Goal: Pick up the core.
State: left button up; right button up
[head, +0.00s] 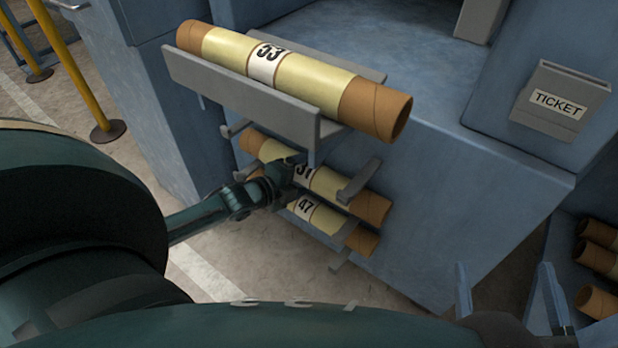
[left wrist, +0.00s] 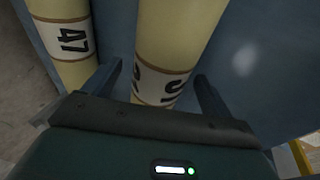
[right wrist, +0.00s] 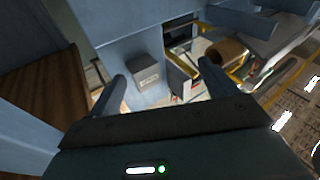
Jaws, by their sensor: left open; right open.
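A core labelled 53 (head: 330,83) lies on a grey cradle (head: 225,88) at the top. Contact cannot be told. My right gripper (head: 504,275) is open and empty at the lower right.
A blue cabinet (head: 430,130) stands behind the cores. A grey TICKET box (head: 560,100) is on its right part. More cores (head: 600,260) lie at the right edge. Yellow posts (head: 80,75) stand at the upper left, on pale floor (head: 265,255).

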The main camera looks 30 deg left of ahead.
pick_arm(q)
jog(key=shift+w+d+f, duration=0.15)
jog(key=shift+w, duration=0.3)
jog(key=c, duration=1.4)
